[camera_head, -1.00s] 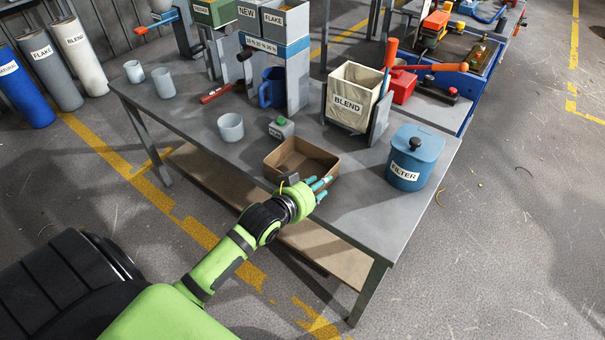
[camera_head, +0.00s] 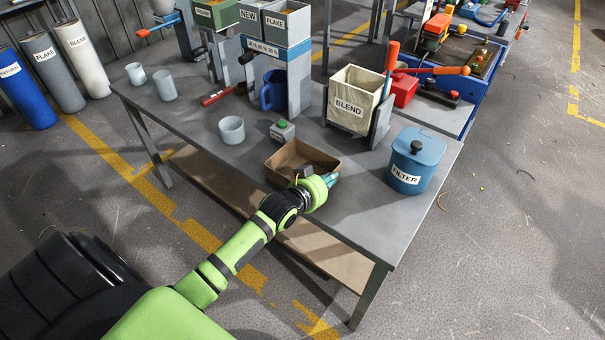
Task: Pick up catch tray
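The catch tray looks to be the open brown rectangular tray (camera_head: 283,160) on the grey table, near its front edge. My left gripper (camera_head: 331,179) is at the tray's front right corner, with teal fingertips showing just past the green wrist. The wrist hides part of the tray's near side and most of the fingers. I cannot tell whether the fingers touch the tray wall or how far apart they are. The tray sits flat on the table and appears empty. My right gripper is not in view.
A blue FILTER canister (camera_head: 415,162) stands right of the tray. A BLEND bin (camera_head: 352,98) stands behind it. A small grey box with a green button (camera_head: 282,130) and a pale cup (camera_head: 232,130) are behind and left. The table (camera_head: 355,205) is bare at front right.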

